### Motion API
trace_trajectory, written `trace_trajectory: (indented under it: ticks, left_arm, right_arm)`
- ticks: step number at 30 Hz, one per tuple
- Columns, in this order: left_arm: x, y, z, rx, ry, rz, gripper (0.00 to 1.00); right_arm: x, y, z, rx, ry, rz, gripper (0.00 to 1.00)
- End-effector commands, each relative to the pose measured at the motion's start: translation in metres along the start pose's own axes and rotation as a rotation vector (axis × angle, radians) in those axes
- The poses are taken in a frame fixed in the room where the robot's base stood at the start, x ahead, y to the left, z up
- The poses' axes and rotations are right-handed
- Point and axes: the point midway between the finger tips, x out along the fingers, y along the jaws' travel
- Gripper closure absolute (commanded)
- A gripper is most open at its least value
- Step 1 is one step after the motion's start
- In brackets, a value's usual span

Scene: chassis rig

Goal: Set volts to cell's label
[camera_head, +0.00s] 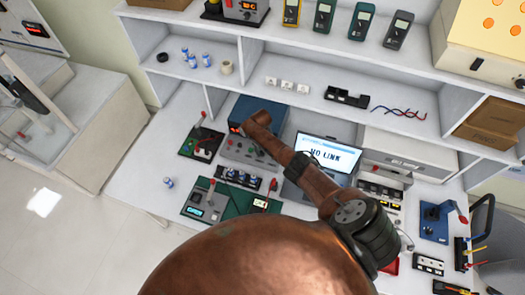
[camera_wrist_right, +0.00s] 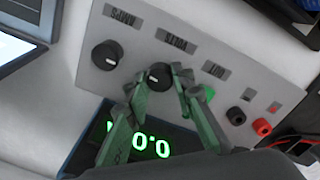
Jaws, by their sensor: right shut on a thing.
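The power supply (camera_head: 252,151) stands on the bench in the head view, partly behind my right arm. In the right wrist view its grey panel (camera_wrist_right: 225,62) appears upside down, with AMPS, VOLTS and OUT labels. My right gripper (camera_wrist_right: 161,82) is shut on the VOLTS knob (camera_wrist_right: 157,72), one finger on each side. The AMPS knob (camera_wrist_right: 105,55) is free beside it. The green display (camera_wrist_right: 150,146) shows 0.0, partly hidden by a finger. A blue and white cell (camera_head: 168,183) is on the bench; its label is too small to read. My left gripper is not in view.
Red (camera_wrist_right: 262,127) and black (camera_wrist_right: 236,116) terminals sit near the knob. A laptop (camera_head: 329,153) reading NO LINK stands right of the supply. A cell holder (camera_head: 237,179) and a green board (camera_head: 203,203) lie in front. Shelves hold meters and more cells (camera_head: 195,61).

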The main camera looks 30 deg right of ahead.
Motion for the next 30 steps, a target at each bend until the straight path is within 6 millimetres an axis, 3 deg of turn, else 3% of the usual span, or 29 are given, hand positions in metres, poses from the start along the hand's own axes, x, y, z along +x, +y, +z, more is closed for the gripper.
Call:
trace_trajectory:
  ticks: [6, 7, 14, 24, 30]
  left_arm:
    - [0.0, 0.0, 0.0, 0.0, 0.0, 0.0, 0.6]
    - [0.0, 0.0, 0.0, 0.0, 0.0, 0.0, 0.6]
    - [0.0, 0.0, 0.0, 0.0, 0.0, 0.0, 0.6]
    - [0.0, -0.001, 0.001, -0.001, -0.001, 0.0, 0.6]
    - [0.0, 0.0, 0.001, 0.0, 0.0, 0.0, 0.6]
  right_arm:
    - [-0.003, 0.0, -0.004, -0.002, 0.009, 0.001, 1.0]
    - [-0.003, 0.0, -0.004, -0.002, 0.009, 0.001, 0.77]
    - [-0.002, 0.0, -0.002, -0.001, 0.005, 0.0, 0.61]
    - [-0.002, 0.0, -0.001, -0.002, 0.003, 0.0, 0.6]
    - [-0.018, -0.001, -0.001, -0.001, 0.004, -0.003, 0.6]
